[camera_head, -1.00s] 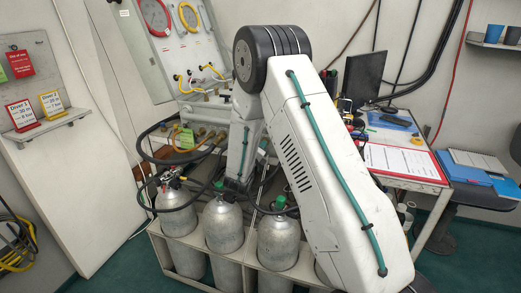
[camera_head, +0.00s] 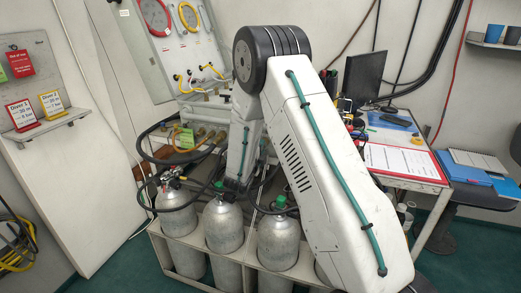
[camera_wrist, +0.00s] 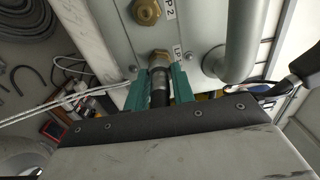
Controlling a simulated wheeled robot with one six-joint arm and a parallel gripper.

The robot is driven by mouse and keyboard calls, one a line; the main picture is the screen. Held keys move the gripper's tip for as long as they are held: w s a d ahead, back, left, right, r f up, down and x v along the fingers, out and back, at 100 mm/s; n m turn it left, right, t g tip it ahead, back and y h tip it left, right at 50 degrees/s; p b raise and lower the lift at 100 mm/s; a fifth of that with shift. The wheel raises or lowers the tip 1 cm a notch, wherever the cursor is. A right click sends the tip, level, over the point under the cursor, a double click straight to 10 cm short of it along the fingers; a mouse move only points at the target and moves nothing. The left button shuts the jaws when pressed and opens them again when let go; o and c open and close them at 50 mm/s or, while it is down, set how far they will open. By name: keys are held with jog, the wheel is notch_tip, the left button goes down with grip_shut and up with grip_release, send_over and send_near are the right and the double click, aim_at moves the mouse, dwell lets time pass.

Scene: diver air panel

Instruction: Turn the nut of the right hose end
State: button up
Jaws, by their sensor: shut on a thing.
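In the wrist view, my gripper (camera_wrist: 160,80) has its two teal fingers on either side of a hose end (camera_wrist: 160,90). The hose end is black, with a brass nut (camera_wrist: 158,60) at its far end against the grey panel (camera_wrist: 200,25). The fingers are shut on the hose end at or just below the nut; exactly where they touch is hard to tell. In the head view my own arm hides the gripper and this hose end.
A second brass fitting (camera_wrist: 147,10) sits beside a "P 2" label. A thick grey pipe (camera_wrist: 240,40) runs close on the right. In the head view, gas cylinders (camera_head: 222,228) stand in a rack below, and a desk (camera_head: 400,165) stands at right.

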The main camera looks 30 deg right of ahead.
jog(key=o, duration=1)
jog(key=v, duration=0.7)
jog(key=shift+s+a, duration=0.25)
jog(key=shift+a, duration=0.05)
jog(key=shift+f, duration=0.1)
